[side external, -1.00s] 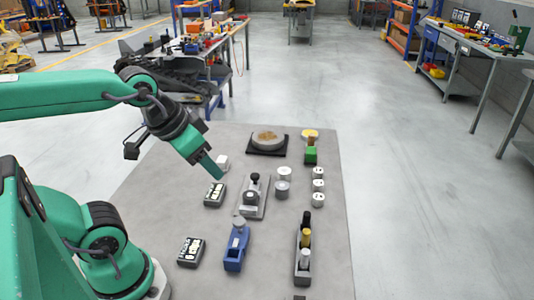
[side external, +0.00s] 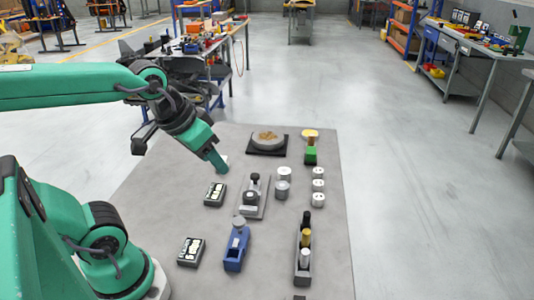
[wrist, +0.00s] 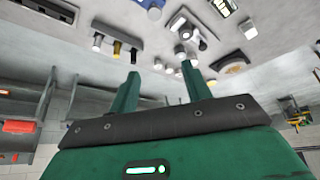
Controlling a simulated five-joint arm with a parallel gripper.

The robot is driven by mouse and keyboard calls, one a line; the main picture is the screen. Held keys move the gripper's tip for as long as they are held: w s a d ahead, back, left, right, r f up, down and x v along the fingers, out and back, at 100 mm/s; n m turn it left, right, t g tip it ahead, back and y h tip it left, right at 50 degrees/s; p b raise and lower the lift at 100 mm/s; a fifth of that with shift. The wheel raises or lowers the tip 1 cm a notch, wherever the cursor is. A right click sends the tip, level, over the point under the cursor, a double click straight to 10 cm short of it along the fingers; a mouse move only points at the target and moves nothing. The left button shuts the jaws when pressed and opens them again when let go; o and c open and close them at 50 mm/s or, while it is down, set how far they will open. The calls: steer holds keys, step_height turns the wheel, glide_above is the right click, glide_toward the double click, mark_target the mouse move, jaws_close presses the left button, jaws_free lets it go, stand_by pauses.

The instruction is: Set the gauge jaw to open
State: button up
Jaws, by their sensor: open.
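A grey device with a black knob on a flat grey plate (side external: 262,210) stands mid-table and looks like the gauge; its jaw is too small to read. It also shows at the top of the wrist view (wrist: 196,32). A blue device with a grey round top (side external: 236,250) stands nearer the front and is partly cut off in the wrist view. My gripper (side external: 222,168) is above the table, behind and left of the grey device, apart from it. In the wrist view my gripper (wrist: 160,72) has its two fingers spread with nothing between them.
Two black boxes with pale tops (side external: 214,195) (side external: 190,252) stand at left. Several grey cylinders (side external: 283,188) stand right of the grey device. A dark rack (side external: 302,274) holds upright pieces at front right. A round dish on a black base (side external: 267,150) is at the back.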

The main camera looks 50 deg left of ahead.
steer(key=w+a+n+g, duration=0.2)
steer(key=w+a+n, duration=0.1)
steer(key=w+n, duration=0.25)
steer(key=n+g, duration=0.3)
steer(key=n, duration=0.8)
glide_toward(255, 175)
steer(key=shift+d, duration=0.15)
steer(key=shift+w+a+f+n, duration=0.15)
steer(key=shift+a+f+n, duration=0.1)
steer(key=shift+f, duration=0.15)
steer(key=shift+f, duration=0.1)
steer(key=shift+f, duration=3.8)
